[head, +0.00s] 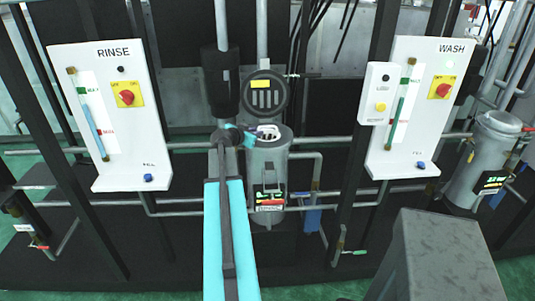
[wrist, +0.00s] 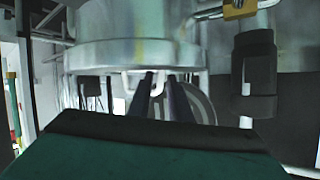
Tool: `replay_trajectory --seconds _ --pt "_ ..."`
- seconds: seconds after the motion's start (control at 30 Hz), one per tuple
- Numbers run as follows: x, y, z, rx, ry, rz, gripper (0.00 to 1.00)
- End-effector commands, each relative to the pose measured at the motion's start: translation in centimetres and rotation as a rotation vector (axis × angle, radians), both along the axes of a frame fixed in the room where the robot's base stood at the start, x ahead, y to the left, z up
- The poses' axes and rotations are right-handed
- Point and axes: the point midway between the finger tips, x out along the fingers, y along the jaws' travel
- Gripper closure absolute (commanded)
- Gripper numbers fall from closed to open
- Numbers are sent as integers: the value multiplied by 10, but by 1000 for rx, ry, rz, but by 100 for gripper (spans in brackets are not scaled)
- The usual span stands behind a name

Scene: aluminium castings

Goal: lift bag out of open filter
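The open filter (head: 268,180) is a grey upright cylinder in the middle of the head view. Its round dark lid (head: 265,92) stands tipped back behind the mouth. A pale ring, seemingly the top of the bag (head: 268,132), shows in the mouth; the rest of the bag is hidden inside. My gripper (head: 247,138) is at the left side of the mouth, close to the rim; contact cannot be told. In the wrist view, the two dark fingers of my gripper (wrist: 161,95) stand apart with a bright gap between them, and no bag is clearly held.
White RINSE (head: 120,150) and WASH (head: 410,140) panels flank the filter. A second, closed filter (head: 488,155) stands at the right. Pipes and dark posts surround the filter. A grey block (head: 440,255) fills the lower right. A large metal cylinder (wrist: 135,35) spans the wrist view's top.

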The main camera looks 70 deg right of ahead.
Motion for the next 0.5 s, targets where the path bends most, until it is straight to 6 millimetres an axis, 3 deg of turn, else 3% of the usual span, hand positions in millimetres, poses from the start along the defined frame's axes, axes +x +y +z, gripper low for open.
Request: replay_trajectory --seconds 0.37,0.5 --pt "0 0 0 0 0 0 82" --pt "0 0 0 0 0 0 100"
